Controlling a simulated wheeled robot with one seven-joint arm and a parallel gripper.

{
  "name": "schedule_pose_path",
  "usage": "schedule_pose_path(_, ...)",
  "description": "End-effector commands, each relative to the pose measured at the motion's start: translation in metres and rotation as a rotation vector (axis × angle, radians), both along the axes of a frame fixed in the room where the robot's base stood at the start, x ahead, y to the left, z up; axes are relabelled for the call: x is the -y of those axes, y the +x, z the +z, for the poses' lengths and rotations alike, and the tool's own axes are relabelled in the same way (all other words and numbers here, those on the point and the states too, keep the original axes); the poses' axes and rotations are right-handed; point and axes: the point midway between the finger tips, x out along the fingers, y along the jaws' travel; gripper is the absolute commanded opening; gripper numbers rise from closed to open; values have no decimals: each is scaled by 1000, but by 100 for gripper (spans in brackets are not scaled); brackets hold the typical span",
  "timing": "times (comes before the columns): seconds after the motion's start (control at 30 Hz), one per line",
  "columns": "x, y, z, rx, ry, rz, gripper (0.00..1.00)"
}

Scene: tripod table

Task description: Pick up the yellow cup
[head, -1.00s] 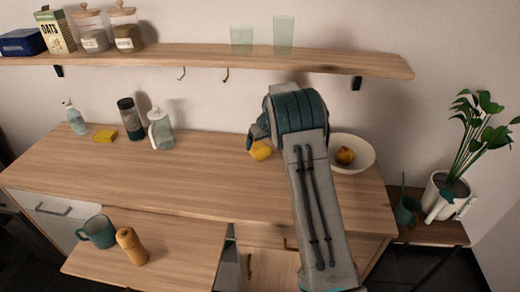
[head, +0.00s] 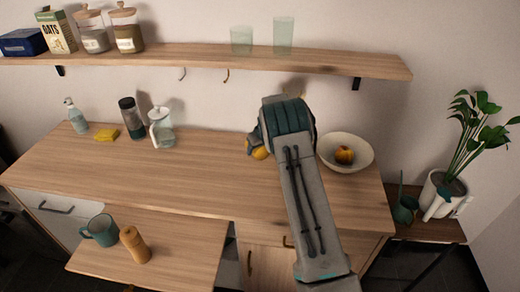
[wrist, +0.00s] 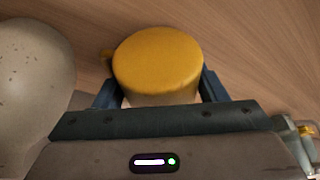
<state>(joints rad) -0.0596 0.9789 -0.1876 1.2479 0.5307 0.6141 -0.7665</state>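The yellow cup (wrist: 158,60) is in the middle of the wrist view, between the two fingers of my gripper (wrist: 160,88). Its round yellow face is toward the camera, with a paler part below and a small yellow bit at its left that may be the handle. The fingers lie close along both sides; whether they press on the cup is not clear. In the head view the cup (head: 259,153) shows at the back of the counter, partly hidden by my arm, and the fingertips are hidden there.
A cream bowl (head: 334,160) with a round orange-brown item in it stands right of my arm on the counter (head: 180,180); it is close left in the wrist view (wrist: 32,75). The wall and shelf (head: 200,58) are behind.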

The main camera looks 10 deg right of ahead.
Motion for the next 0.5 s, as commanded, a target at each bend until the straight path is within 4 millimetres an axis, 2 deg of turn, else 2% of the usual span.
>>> schedule_pose_path(0.07,0,0,0,0,0,0,36)
schedule_pose_path(0.1,0,0,1,1,0,0,31)
schedule_pose_path(0.5,-1,-1,5,4,1,-1,31)
